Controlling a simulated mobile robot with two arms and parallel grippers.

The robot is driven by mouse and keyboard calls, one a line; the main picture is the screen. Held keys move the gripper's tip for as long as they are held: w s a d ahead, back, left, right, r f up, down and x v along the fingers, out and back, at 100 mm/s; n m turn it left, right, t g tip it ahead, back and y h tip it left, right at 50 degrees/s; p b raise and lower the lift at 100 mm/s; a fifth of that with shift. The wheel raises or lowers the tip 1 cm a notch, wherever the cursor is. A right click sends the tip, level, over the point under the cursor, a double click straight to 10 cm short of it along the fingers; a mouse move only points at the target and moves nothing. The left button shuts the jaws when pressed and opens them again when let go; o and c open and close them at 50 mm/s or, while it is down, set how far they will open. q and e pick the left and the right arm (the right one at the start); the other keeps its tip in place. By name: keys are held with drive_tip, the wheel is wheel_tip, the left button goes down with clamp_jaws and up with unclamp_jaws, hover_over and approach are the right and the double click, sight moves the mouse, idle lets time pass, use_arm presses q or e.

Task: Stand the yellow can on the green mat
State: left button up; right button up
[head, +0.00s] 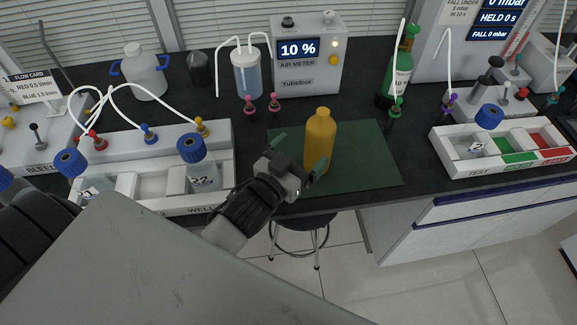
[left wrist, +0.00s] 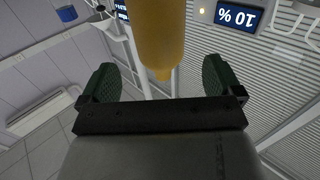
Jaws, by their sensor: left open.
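The yellow can (head: 320,138), bottle-shaped with a narrow neck, stands upright on the green mat (head: 365,158) on the dark bench. My left gripper (head: 297,157) is open and empty just left of the can in the head view. In the left wrist view, which is upside down, the can (left wrist: 160,35) shows neck-down beyond the gap between the open fingers (left wrist: 161,82). My right gripper is not in view.
A white rack (head: 225,165) with blue-capped bottles is left of the mat. The air meter (head: 307,70) and a green gas bottle (head: 396,75) stand behind. A test tray (head: 455,167) is at right. The bench front edge is close, with a stool below.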

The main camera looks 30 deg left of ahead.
use_arm(q)
drive_tip(key=shift+s+a+b, duration=0.15)
drive_tip(key=shift+s+a, duration=0.05)
drive_tip(key=shift+s, duration=0.95)
drive_tip(key=shift+s+a+b, duration=0.15)
drive_tip(key=shift+s+a, duration=0.05)
drive_tip(key=shift+s, duration=0.95)
